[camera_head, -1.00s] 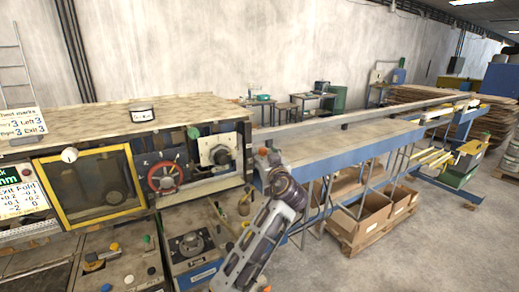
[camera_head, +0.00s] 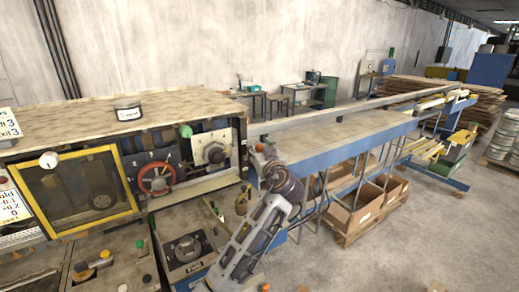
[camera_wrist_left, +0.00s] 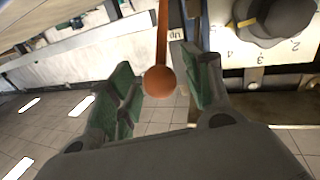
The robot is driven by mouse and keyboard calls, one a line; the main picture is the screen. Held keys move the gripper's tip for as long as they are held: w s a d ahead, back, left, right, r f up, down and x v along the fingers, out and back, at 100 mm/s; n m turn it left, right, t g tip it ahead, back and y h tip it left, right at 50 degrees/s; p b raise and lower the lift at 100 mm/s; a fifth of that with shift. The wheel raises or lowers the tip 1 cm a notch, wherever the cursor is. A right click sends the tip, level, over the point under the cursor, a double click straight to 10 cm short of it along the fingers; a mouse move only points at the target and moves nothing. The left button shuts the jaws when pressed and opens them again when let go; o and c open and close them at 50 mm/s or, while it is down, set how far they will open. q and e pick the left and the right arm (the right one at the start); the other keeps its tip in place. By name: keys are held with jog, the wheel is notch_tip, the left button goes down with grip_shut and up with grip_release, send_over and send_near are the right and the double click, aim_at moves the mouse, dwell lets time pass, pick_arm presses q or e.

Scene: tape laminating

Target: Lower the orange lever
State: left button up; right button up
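The orange lever (camera_wrist_left: 163,40) shows in the left wrist view as a thin rod ending in a round orange-brown ball (camera_wrist_left: 159,82). My left gripper (camera_wrist_left: 156,91) is open, with one green finger pad on each side of the ball. There is a visible gap between the ball and each pad in this view. In the head view, the left arm reaches up to the right end of the machine, where a small orange knob (camera_head: 260,147) shows beside the gripper (camera_head: 268,155). The fingers are mostly hidden there. My right gripper is not in view.
A machine panel with a red handwheel (camera_head: 157,178) and a yellow-framed window (camera_head: 76,190) stands left of the arm. A long blue-sided table (camera_head: 335,150) runs away to the right. A numbered dial (camera_wrist_left: 275,20) sits close to the right finger.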

pick_arm(q)
grip_shut()
dwell(0.4)
